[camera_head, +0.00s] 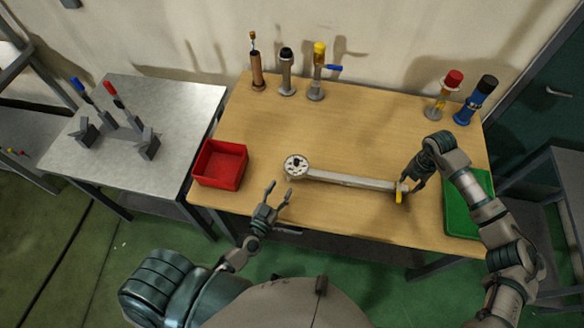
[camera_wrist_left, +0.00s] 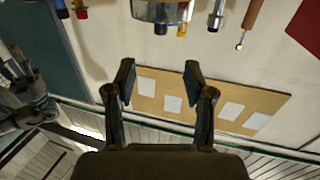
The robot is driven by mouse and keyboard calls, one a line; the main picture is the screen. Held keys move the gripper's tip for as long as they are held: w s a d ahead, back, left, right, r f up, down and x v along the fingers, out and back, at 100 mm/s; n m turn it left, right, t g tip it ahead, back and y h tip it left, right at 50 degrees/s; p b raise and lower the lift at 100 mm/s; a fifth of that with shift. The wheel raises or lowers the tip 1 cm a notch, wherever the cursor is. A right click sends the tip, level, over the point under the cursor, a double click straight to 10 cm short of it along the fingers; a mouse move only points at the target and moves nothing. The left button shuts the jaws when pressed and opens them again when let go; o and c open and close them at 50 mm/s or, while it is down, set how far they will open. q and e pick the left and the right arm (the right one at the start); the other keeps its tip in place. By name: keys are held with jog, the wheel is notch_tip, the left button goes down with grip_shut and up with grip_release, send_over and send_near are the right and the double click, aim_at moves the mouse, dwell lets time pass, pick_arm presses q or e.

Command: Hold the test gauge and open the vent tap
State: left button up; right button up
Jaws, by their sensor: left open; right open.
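The test gauge (camera_head: 297,166), a round white dial, lies on the wooden table at the left end of a long pale bar (camera_head: 345,180). A yellow tap handle (camera_head: 399,196), which looks like the vent tap, is at the bar's right end. My left gripper (camera_head: 278,193) is open and empty, just in front of the gauge and apart from it. Its open fingers (camera_wrist_left: 159,74) show in the left wrist view with nothing between them. My right gripper (camera_head: 407,188) is open beside the yellow handle; its fingers partly overlap the bar end, and I cannot tell whether they touch.
A red bin (camera_head: 220,165) stands left of the gauge, and a green tray (camera_head: 468,202) lies at the right. Several upright fittings (camera_head: 287,72) line the table's back. A metal side table (camera_head: 165,103) holds tools in stands. The wood behind the bar is clear.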

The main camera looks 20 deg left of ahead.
aim_at(295, 164)
pick_arm(q)
jog(key=w, duration=0.4)
jog(key=w+d, duration=0.1)
jog(key=w, duration=0.8)
jog(key=shift+w+d, duration=0.15)
jog(key=shift+d, duration=0.25)
jog(key=shift+a, duration=0.1)
